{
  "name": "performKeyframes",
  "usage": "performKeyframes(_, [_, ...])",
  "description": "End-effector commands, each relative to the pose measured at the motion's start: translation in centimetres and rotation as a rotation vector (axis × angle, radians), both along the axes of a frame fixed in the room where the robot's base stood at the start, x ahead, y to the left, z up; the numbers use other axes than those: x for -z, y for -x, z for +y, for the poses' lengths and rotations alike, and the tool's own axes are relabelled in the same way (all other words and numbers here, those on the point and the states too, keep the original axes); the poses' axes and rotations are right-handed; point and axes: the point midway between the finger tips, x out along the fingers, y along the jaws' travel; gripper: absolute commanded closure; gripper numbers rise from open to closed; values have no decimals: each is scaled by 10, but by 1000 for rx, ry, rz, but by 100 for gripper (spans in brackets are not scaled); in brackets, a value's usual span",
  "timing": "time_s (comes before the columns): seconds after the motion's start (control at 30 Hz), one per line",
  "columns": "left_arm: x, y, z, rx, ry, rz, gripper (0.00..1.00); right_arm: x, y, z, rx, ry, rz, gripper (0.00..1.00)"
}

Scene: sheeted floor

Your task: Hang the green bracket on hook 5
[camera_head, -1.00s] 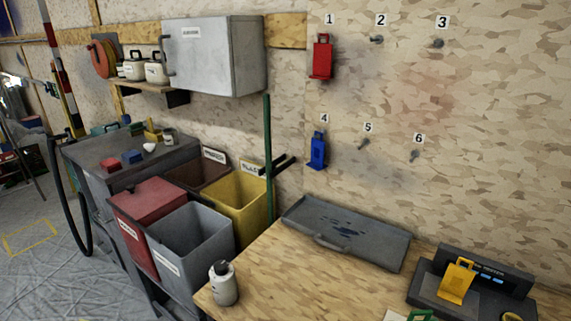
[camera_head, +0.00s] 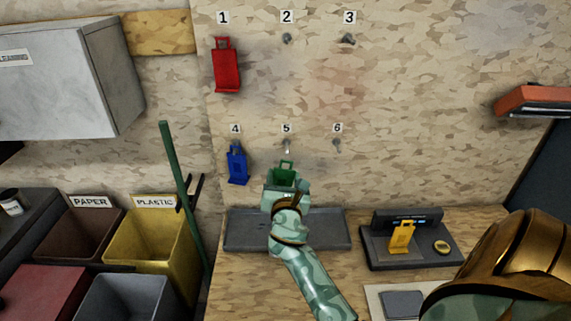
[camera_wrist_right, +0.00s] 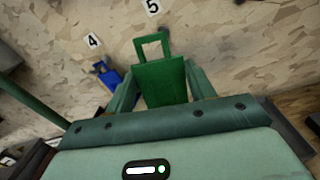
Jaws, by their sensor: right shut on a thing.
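The green bracket (camera_head: 284,174) is in my right gripper (camera_head: 285,183), just below hook 5 (camera_head: 287,146) in the head view. Its loop points up and looks a little below the hook. The right wrist view shows the green bracket (camera_wrist_right: 161,80) upright between the two fingers of my right gripper (camera_wrist_right: 158,90), with the number 5 label (camera_wrist_right: 152,6) above it. In the head view my right gripper partly hides the bracket's lower part. My left gripper is not in view.
A blue bracket (camera_head: 238,165) hangs at hook 4, close to the left. A red bracket (camera_head: 227,68) hangs at hook 1. Hooks 2 (camera_head: 287,38), 3 (camera_head: 348,39) and 6 (camera_head: 336,145) are bare. A grey tray (camera_head: 243,231) and a yellow bracket (camera_head: 401,237) are on the bench below.

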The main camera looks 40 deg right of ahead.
Motion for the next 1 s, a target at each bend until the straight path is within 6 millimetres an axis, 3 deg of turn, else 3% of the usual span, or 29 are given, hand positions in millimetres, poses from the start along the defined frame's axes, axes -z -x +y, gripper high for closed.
performKeyframes(0.1, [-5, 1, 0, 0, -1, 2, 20, -1, -6, -7, 24, -8, -8, 73])
performKeyframes(1.0, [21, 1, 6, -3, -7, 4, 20, 8, -51, -45, 24, -3, -7, 73])
